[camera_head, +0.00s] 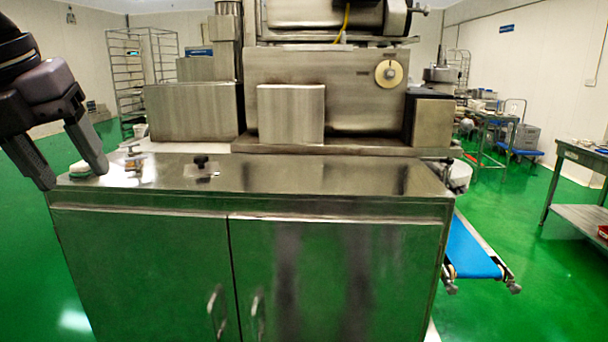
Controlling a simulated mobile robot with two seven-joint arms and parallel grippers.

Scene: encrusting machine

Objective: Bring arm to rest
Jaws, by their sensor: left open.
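My left gripper (73,178) is at the left edge of the head view, with its two dark fingers spread and pointing down. It is open, and I see nothing held between the fingers. It hangs in front of the left end of the machine's steel top. My right gripper does not show. The encrusting machine (330,95) stands in the middle, a steel body on a cabinet with two doors (340,275).
A small pale item (80,169) lies at the top's left end, close to the gripper. A metal fitting (134,160) and a black knob (201,161) stand on the top. A blue conveyor belt (468,252) is at right. Green floor (535,300) is open around.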

